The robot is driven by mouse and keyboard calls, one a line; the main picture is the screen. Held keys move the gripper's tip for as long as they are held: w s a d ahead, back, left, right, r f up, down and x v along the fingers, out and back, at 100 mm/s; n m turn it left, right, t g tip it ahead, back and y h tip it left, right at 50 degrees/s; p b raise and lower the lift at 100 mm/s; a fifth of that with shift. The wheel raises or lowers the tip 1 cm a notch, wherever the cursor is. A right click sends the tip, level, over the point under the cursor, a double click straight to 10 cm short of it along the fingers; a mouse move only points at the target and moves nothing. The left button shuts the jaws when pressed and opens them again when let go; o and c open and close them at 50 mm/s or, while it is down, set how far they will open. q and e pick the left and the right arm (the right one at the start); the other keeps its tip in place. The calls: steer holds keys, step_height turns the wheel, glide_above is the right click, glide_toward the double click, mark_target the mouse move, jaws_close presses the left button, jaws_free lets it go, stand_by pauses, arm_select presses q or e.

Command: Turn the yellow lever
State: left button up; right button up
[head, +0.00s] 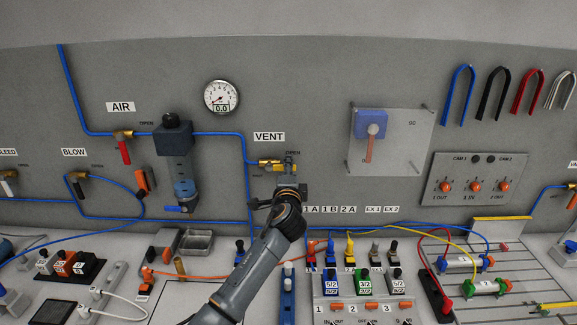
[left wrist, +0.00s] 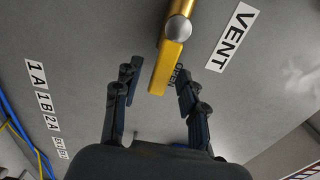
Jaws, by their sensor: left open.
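The yellow lever (left wrist: 167,67) belongs to the brass valve (left wrist: 180,8) under the VENT label. In the left wrist view it points down between the two dark fingers of my left gripper (left wrist: 154,78). The gripper is open, and a gap shows on each side of the lever's end. In the head view the gripper (head: 279,192) is just below the brass valve (head: 268,162), and the lever (head: 287,168) is small and partly hidden. I cannot tell whether any finger touches it. My right gripper is not in view.
A blue hose (head: 246,205) runs down the wall left of the gripper. The air regulator (head: 178,165) stands farther left. A clear panel with a blue box (head: 371,123) is to the right. Switches and a valve block (head: 365,287) crowd the bench below.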

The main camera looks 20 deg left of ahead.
arm_select(q)
steer(key=shift+w+a, duration=0.1)
steer(key=shift+w, duration=0.45)
jaws_close()
